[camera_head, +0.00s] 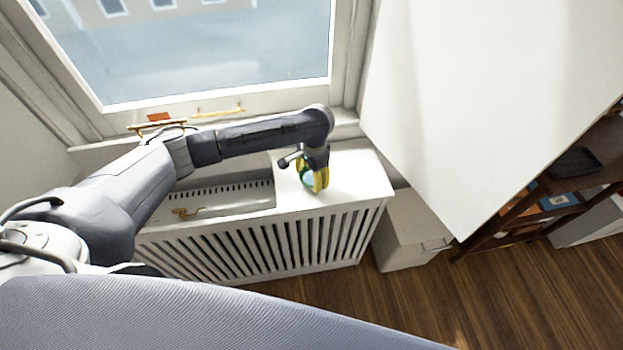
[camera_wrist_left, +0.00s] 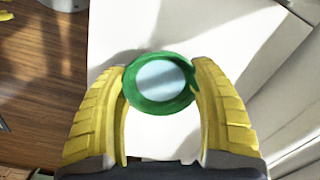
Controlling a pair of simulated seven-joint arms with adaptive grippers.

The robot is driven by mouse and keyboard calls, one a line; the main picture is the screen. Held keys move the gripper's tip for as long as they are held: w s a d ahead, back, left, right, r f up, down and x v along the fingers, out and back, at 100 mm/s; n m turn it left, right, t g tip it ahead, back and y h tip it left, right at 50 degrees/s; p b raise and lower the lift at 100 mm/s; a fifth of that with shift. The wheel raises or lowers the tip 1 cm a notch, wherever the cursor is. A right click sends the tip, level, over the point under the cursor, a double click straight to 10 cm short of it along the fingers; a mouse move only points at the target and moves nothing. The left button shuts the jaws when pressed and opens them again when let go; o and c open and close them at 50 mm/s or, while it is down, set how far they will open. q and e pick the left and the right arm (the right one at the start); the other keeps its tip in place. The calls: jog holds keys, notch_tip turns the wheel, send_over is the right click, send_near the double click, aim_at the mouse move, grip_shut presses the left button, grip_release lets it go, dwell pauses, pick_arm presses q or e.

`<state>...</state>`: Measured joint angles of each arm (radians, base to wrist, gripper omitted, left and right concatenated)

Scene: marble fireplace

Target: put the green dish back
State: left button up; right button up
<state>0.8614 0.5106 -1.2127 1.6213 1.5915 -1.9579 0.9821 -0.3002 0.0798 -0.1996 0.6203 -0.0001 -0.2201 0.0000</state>
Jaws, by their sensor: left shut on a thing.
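The green dish (camera_wrist_left: 157,105) is round, with a green rim and a pale blue-white middle. In the left wrist view it sits between the two yellow fingers of my left gripper (camera_wrist_left: 160,95), which is shut on it. In the head view my left gripper (camera_head: 316,181) is over the right end of the white slatted radiator cover (camera_head: 352,172), and the dish (camera_head: 308,180) shows as a small pale and green patch at its fingers. I cannot tell whether the dish touches the cover's top. My right gripper is not in view.
The radiator cover has an open recess (camera_head: 235,200) on its left, with a brass-coloured valve inside. A white box (camera_head: 408,232) stands right of the cover. A large white panel (camera_head: 480,90) and dark shelves (camera_head: 575,185) are at the right. The window is behind.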

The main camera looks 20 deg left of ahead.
pick_arm(q)
jog(key=shift+f, duration=0.65)
jog(key=shift+f, duration=0.15)
jog(key=o, duration=1.5)
notch_tip(320, 180, up, 12)
jog(key=shift+d, duration=0.2)
